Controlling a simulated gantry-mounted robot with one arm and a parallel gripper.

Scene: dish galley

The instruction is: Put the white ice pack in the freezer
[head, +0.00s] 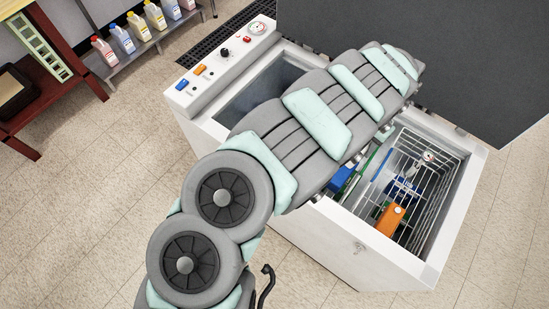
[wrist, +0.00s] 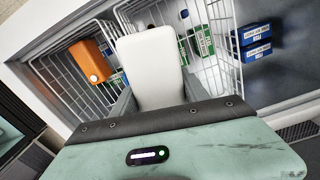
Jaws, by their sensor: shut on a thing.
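The white ice pack (wrist: 150,62) is a plain slab with rounded corners in the wrist view. My gripper (wrist: 158,92) is shut on its near end, with a grey finger on either side. The pack is above the wire baskets of the open chest freezer (head: 365,255); how far above I cannot tell. In the head view my arm covers the middle of the freezer and hides both the gripper and the pack. The freezer's dark lid (head: 420,50) stands open behind.
A wire basket (head: 432,215) holds an orange item (head: 391,220), seen in the wrist view too (wrist: 90,60). Green-and-white boxes (wrist: 203,40) and blue boxes (wrist: 256,32) lie to the right of the pack. The left of the freezer looks empty (head: 262,88). Jugs (head: 122,38) stand on a shelf.

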